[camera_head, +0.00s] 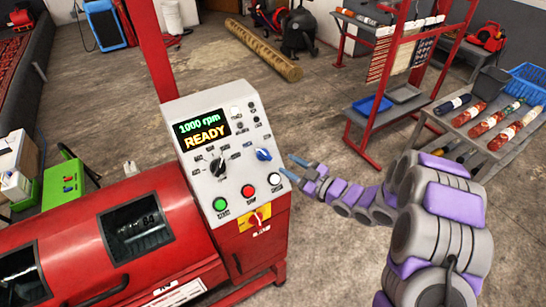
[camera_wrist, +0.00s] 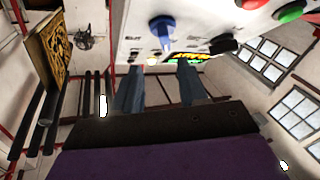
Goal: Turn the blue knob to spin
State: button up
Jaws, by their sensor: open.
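The blue knob (camera_head: 264,154) sits on the right side of the grey control panel (camera_head: 203,106) on the red machine. In the wrist view the blue knob (camera_wrist: 162,33) shows at the top, beyond my fingertips. My gripper (camera_head: 301,173) is just right of the panel, with its fingers pointing toward it. The fingers are apart and empty, and they show in the wrist view (camera_wrist: 159,82). They do not touch the knob. A black knob (camera_head: 218,166) is left of the blue one. The display (camera_head: 201,131) reads "1000 rpm READY".
Below the knobs are a green button (camera_head: 220,204), a red button (camera_head: 248,190), a white button (camera_head: 275,179) and a red-yellow switch (camera_head: 256,220). A red rack (camera_head: 378,112) and a bottle table (camera_head: 490,125) stand right. Floor behind the machine is mostly clear.

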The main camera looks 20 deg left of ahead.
aim_at(266, 157)
jog(key=x, duration=0.5)
jog(key=s+f+x, duration=0.1)
jog(key=x, duration=0.2)
jog(key=shift+a, duration=0.25)
jog(key=shift+a+r+b, duration=0.15)
jog(key=shift+a+b, duration=0.15)
jog(key=shift+a, duration=0.1)
jog(key=shift+w+d+r, duration=0.2)
jog(key=shift+w+d, duration=0.15)
jog(key=shift+d, duration=0.2)
jog(key=shift+a+f, duration=0.1)
jog(key=shift+a, duration=0.25)
jog(key=shift+a+f, duration=0.1)
jog(key=shift+a, duration=0.3)
jog(key=c, duration=0.3)
jog(key=shift+s+d+f, duration=0.1)
jog(key=shift+d, duration=0.05)
jog(key=c, duration=0.4)
